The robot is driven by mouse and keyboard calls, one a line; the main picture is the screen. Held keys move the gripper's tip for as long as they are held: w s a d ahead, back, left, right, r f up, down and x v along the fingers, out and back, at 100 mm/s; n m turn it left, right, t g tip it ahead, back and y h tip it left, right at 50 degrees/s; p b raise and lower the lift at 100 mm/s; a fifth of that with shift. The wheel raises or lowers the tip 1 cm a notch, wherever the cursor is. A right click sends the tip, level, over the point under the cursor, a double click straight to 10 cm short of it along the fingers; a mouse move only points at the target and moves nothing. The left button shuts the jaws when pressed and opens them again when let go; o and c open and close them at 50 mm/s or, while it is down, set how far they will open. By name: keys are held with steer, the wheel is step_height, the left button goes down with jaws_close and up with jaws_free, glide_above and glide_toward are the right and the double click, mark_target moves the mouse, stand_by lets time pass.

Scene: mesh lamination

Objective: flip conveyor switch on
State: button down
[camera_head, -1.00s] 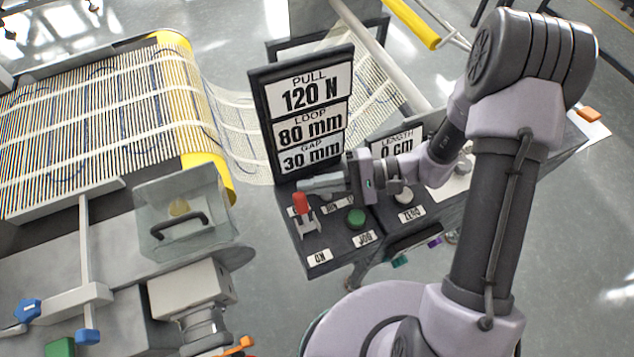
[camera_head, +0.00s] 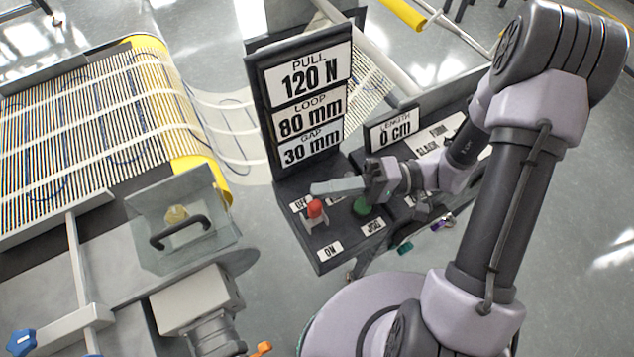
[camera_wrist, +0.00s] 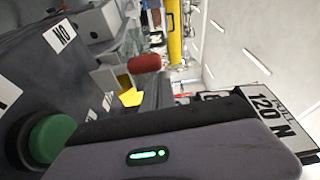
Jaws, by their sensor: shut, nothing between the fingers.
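The conveyor switch is a lever with a red knob (camera_head: 315,208) on a metal base, on the dark control panel (camera_head: 302,249). The OFF label (camera_head: 298,205) is behind it and the ON label (camera_head: 330,249) in front. The knob looks short and rounded here; I cannot tell its exact tilt. My gripper (camera_head: 318,188) is shut and empty, its tip just behind and above the knob, on the OFF side. I cannot tell whether they touch. In the wrist view the red knob (camera_wrist: 145,62) shows beyond the grey gripper body.
A green JOG button (camera_head: 361,206) sits right of the switch, partly under my gripper; it shows large in the wrist view (camera_wrist: 52,138). A sign board (camera_head: 262,110) stands behind the switch. A clear guard box (camera_head: 150,205) and the mesh conveyor (camera_head: 90,120) are at left.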

mark_target(314, 213)
steer(key=shift+s+d+n, duration=0.25)
steer(key=shift+s+d, duration=0.15)
steer(key=shift+s, duration=0.2)
steer(key=shift+s+d+n, duration=0.25)
steer(key=shift+s+d, duration=0.1)
steer(key=shift+s, duration=0.25)
steer(key=shift+s+d+f, duration=0.15)
steer(key=shift+s+d, duration=0.1)
steer(key=shift+s, duration=0.25)
steer(key=shift+s+f, duration=0.1)
steer(key=shift+f, duration=0.05)
steer(key=shift+d+f, duration=0.1)
steer(key=shift+d, duration=0.05)
